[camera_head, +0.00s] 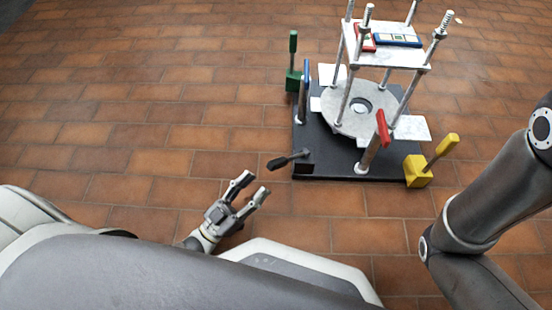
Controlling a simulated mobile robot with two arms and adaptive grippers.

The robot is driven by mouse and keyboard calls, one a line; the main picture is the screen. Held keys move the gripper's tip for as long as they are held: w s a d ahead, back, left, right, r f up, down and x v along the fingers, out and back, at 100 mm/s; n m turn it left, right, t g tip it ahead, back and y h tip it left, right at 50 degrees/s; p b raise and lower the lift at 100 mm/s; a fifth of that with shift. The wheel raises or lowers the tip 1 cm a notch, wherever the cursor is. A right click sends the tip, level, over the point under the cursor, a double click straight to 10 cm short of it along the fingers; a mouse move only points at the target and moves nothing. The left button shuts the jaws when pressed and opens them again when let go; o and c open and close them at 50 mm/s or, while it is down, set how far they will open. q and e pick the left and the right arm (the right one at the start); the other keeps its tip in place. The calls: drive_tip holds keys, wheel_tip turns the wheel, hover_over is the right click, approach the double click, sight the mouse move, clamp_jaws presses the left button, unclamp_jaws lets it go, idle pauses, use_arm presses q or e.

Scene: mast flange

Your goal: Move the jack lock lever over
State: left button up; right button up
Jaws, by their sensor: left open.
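A short lever with a dark grip (277,163) and a grey rod sits at the front left corner of the black base plate (330,168). It leans out to the left over the plate's edge and looks like the jack lock lever, though no label shows. My left gripper (257,186) is open and empty, below and left of this lever and apart from it. Its fingers point up and right. My right arm shows at the right edge, but its gripper is out of view.
The plate bears a grey round flange (345,118) under a white raised platform (385,55) on threaded posts. A green lever (293,60) stands at the back left, a yellow lever (440,152) at the front right, a red handle (382,128) in front. Tiled floor left is clear.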

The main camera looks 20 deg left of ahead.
sight(270, 169)
use_arm(q)
drive_tip(key=b+x, duration=0.3)
drive_tip(key=x, duration=0.5)
drive_tip(key=shift+w+d, duration=0.1)
drive_tip(key=shift+w, duration=0.1)
drive_tip(key=shift+w+d+r, duration=0.15)
drive_tip(key=shift+w+r, duration=0.1)
drive_tip(key=shift+w, duration=0.05)
drive_tip(key=shift+c, duration=0.3)
clamp_jaws()
